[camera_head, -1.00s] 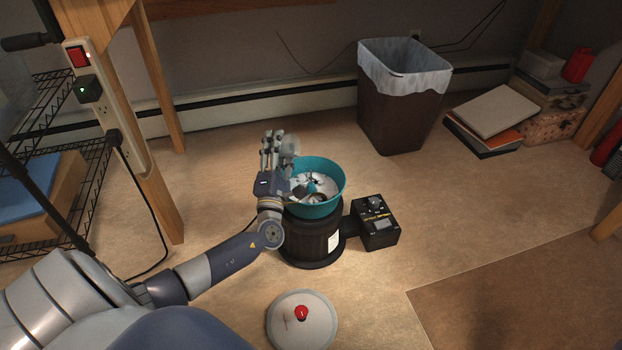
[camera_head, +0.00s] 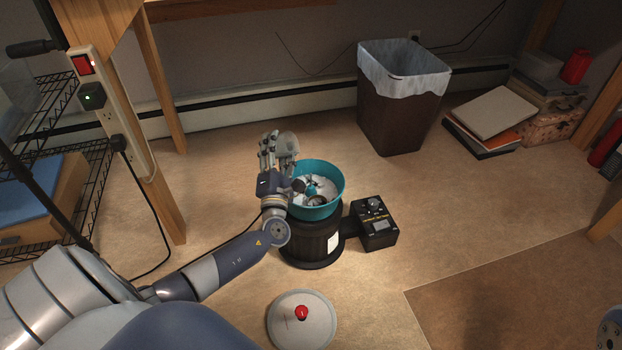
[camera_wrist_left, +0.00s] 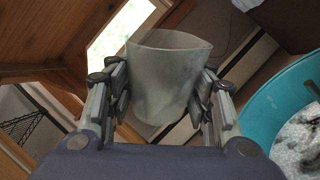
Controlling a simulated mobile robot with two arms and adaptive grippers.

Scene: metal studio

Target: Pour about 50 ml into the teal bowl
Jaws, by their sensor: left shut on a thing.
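The teal bowl (camera_head: 337,190) sits on top of a black cylindrical base (camera_head: 310,238). Inside it are a central teal hub, some dark or metallic pieces and white material. My left gripper (camera_head: 268,158) is at the bowl's left rim, shut on a translucent cup (camera_head: 288,146), with its fingers pointing up and away. In the left wrist view the cup (camera_wrist_left: 165,80) is between the two fingers of the gripper (camera_wrist_left: 163,98), and the bowl (camera_wrist_left: 262,118) is at the right edge. I cannot tell how much the cup holds. The fingers of my right gripper do not show.
A black control box (camera_head: 372,223) adjoins the base on its right. A grey round lid with a red knob (camera_head: 301,322) lies on the floor in front. A lined bin (camera_head: 400,115) stands behind. A wooden post (camera_head: 140,150) and wire shelf (camera_head: 85,190) are at left.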

